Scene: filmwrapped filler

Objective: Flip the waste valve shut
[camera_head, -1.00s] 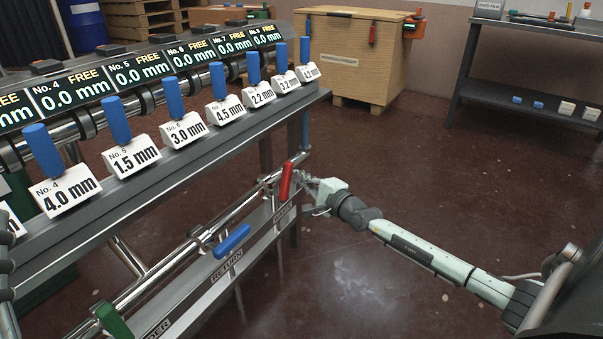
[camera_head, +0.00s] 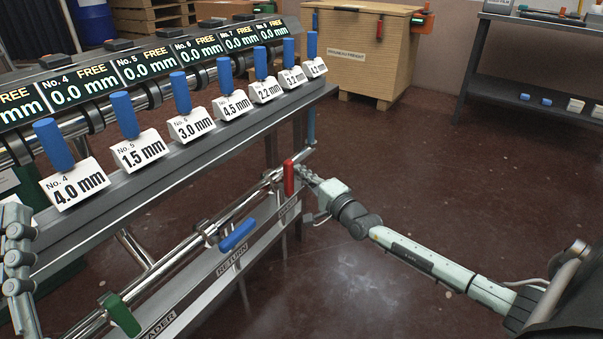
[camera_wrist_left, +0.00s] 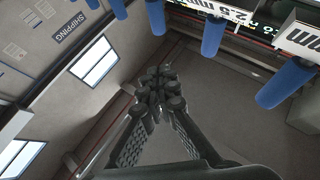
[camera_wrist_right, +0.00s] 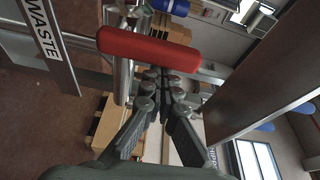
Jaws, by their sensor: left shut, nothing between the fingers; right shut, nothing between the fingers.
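The waste valve's red handle (camera_head: 288,178) stands nearly upright in the head view, at the far end of the lower pipe rack. In the right wrist view the red handle (camera_wrist_right: 150,49) lies across the picture, just beyond the fingertips, near a WASTE label (camera_wrist_right: 43,28). My right gripper (camera_head: 308,174) is shut and empty close to the handle's right side; its shut fingertips also show in the right wrist view (camera_wrist_right: 160,80). Whether they touch the handle I cannot tell. My left gripper (camera_head: 18,262) is at the left edge, shut and empty, as the left wrist view (camera_wrist_left: 158,88) shows.
A blue handle (camera_head: 238,235) marked RETURN and a green handle (camera_head: 121,315) sit nearer on the same rack. Above is a bench (camera_head: 215,137) with several blue levers and size plates. A wooden crate (camera_head: 365,60) stands behind. The floor right of the rack is clear.

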